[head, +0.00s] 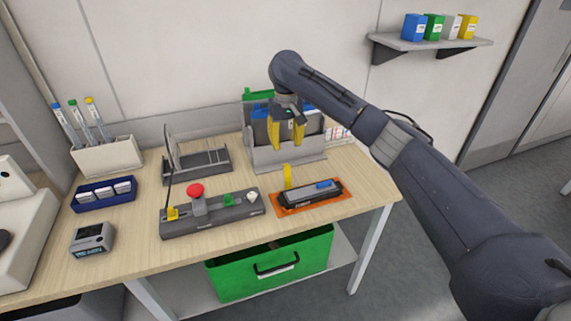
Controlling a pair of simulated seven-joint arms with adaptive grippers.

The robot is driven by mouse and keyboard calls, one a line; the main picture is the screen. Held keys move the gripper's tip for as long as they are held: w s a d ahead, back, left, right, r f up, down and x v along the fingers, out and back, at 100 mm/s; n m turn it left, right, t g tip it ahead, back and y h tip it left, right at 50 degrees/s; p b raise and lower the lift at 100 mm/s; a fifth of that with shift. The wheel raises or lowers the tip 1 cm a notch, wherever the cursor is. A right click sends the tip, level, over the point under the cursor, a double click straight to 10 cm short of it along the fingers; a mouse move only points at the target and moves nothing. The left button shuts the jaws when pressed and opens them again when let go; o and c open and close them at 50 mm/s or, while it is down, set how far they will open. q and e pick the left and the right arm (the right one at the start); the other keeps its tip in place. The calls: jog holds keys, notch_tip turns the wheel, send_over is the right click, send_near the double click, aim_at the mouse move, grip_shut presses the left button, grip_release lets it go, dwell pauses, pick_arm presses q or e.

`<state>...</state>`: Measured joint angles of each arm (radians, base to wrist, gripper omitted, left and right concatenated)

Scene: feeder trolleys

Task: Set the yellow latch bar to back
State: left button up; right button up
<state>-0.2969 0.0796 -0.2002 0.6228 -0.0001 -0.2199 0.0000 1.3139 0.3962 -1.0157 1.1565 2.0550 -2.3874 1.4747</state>
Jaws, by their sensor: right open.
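A yellow bar (287,177) stands upright at the back left end of a dark device (311,194); it appears to be the latch bar. The device has a blue piece (324,184) on top and lies on an orange mat (282,210) near the table's front right. My left gripper is out of view.
A grey control panel (214,218) with a red knob (195,190), a small yellow part (172,213) and a thin upright rod lies left of the device. A grey file holder (262,157) stands behind. A green crate (227,284) sits below the wooden table (136,252).

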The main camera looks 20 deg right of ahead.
aim_at(286, 164)
notch_tip(286, 164, down, 9)
jog(key=shift+f, duration=0.1)
dwell(0.4)
jog(key=shift+c, duration=0.4)
grip_shut()
